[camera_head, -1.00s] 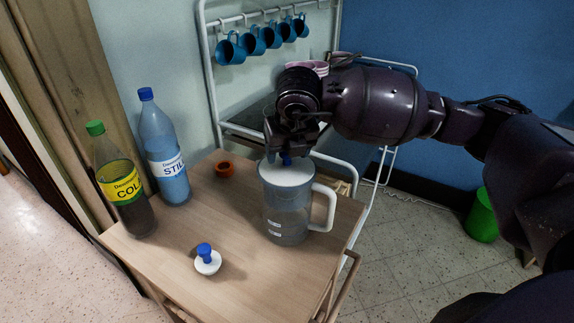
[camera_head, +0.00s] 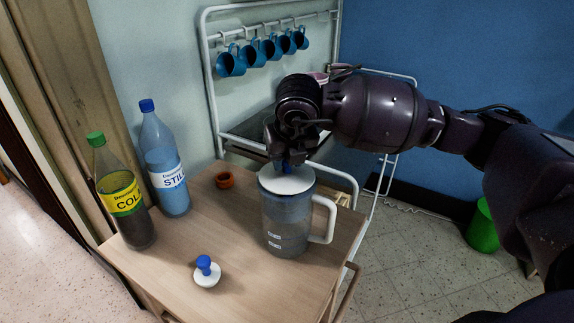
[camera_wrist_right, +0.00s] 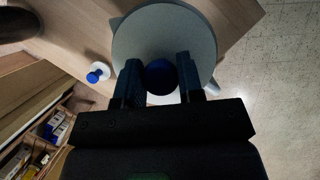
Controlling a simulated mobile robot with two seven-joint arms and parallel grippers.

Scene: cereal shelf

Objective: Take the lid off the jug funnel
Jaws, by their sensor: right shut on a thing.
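The clear jug (camera_head: 285,228) with a white handle stands upright on the wooden table (camera_head: 245,255). Its round white lid (camera_head: 287,182) appears to sit on the top. The lid also shows in the right wrist view (camera_wrist_right: 175,30), where its blue knob (camera_wrist_right: 160,78) is between the two fingers. My right gripper (camera_wrist_right: 161,86) is shut on this knob from above. In the head view my right gripper (camera_head: 287,160) hides most of the knob. My left gripper is out of view.
A small white piece with a blue knob (camera_head: 206,270) lies in front of the jug, left of it. Several blue mugs (camera_head: 231,62) hang behind.

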